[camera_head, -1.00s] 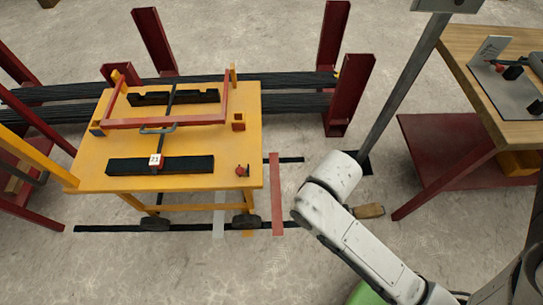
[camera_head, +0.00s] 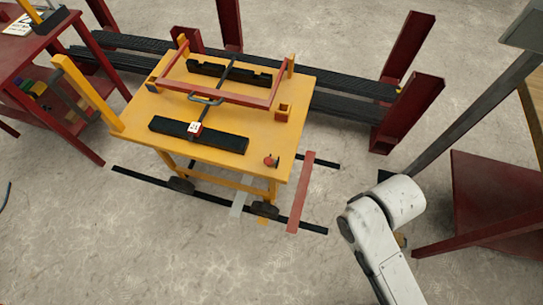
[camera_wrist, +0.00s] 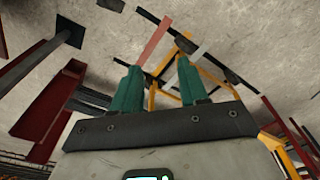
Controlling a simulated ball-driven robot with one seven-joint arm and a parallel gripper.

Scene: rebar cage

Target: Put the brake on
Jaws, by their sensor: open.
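A yellow cart (camera_head: 215,108) stands on the floor in the head view, with dark wheels (camera_head: 264,209) by a black floor strip. A small red knob with a dark part (camera_head: 271,161) sits on its near right corner; I cannot tell whether this is the brake or how it is set. A red frame (camera_head: 225,97) and a black block with a white tag (camera_head: 198,134) are on the top. My gripper (camera_wrist: 158,72) shows in the wrist view, its green fingers apart and empty. The cart's yellow legs (camera_wrist: 152,98) appear beyond the fingers. The gripper is outside the head view.
A red floor bar (camera_head: 300,192) lies right of the cart. Dark rebar bundles (camera_head: 345,108) and red posts (camera_head: 412,110) stand behind it. A red table (camera_head: 32,65) is at left, a red-shelved bench (camera_head: 490,195) at right. The floor in front is clear.

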